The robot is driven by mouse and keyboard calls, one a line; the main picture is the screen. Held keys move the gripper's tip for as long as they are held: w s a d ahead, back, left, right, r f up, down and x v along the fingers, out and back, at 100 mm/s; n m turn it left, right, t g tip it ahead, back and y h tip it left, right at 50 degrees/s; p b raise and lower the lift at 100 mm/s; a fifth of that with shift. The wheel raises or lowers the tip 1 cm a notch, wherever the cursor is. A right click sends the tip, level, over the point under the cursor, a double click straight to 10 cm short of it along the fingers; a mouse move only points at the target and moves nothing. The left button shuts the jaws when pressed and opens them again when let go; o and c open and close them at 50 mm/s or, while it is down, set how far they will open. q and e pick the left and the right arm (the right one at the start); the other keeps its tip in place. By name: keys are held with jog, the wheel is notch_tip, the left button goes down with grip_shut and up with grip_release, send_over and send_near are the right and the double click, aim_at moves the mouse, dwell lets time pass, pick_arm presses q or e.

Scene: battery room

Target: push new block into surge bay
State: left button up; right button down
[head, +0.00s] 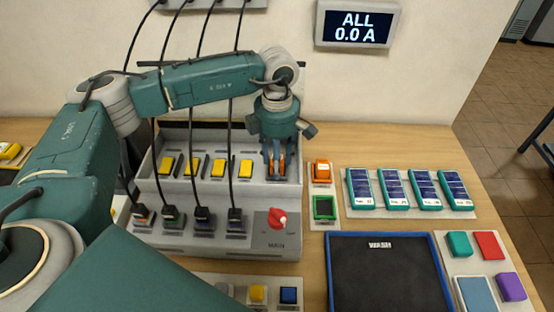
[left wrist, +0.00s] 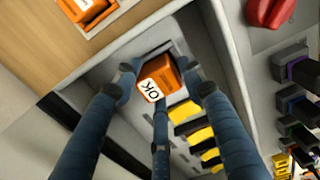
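My left gripper (head: 278,172) points down at the right end of the grey battery unit (head: 270,257), over the bay right of the yellow blocks. In the left wrist view its dark fingers (left wrist: 159,80) close around an orange block (left wrist: 165,76) with a white "OK" label. The block is in or just above that bay; how deep it sits I cannot tell. Another orange block (head: 321,170) rests in a holder right of the unit and also shows in the left wrist view (left wrist: 82,8). My right gripper is out of view.
Several yellow blocks (head: 217,167) sit left of the gripper, with black cables hanging in front. A red MAIN knob (head: 277,218) stands at the unit's front right. A green square frame (head: 324,207), teal modules (head: 392,188) and a blue-rimmed WASH tray (head: 333,275) lie to the right.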

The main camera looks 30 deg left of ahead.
pick_arm(q)
jog(key=shift+r+p, duration=0.8)
jog(key=shift+r, duration=0.55)
jog(key=shift+r+p, duration=1.75)
jog(key=shift+r, duration=1.6)
jog(key=shift+r+p, duration=0.4)
jog(key=shift+r, duration=0.4)
